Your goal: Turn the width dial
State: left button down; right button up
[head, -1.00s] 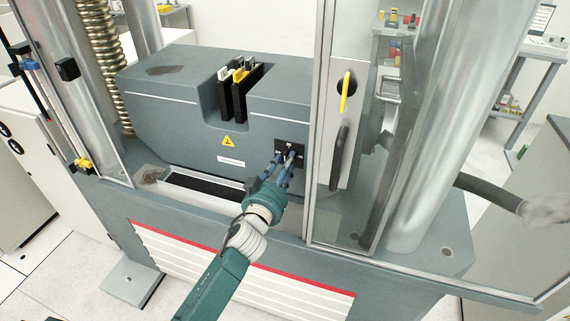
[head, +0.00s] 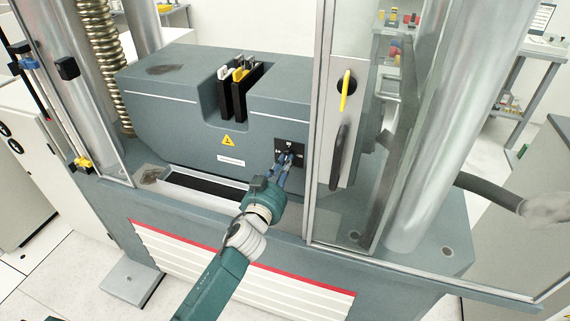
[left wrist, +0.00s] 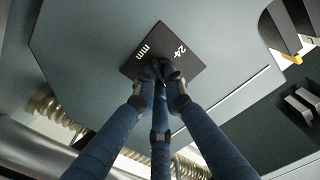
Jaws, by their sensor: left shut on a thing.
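The width dial sits on a square black plate (head: 291,147) on the front of the grey machine block. The left wrist view shows the same plate (left wrist: 182,62) with white "24" and "mm" markings. My left gripper (head: 285,160) reaches up to the plate from below. Its blue fingers are closed together at the dial, and they also show in the left wrist view (left wrist: 160,72). The fingertips cover most of the dial, so its pointer or setting cannot be seen. My right gripper is not in view.
A clear door panel with a yellow handle (head: 345,92) stands just right of the dial. Black and yellow jaw pieces (head: 240,85) stand in the slot on top of the block. A metal column (head: 440,120) rises at the right.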

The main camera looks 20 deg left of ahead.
pick_arm(q)
jog(key=shift+a+f+m, duration=0.1)
jog(key=shift+a+m, duration=0.05)
jog(key=shift+m, duration=7.25)
jog(key=c, duration=1.8)
grip_release()
jog(key=shift+s, duration=0.1)
jog(key=s, duration=1.1)
jog(key=shift+s+a, duration=0.2)
jog(key=shift+s, duration=0.2)
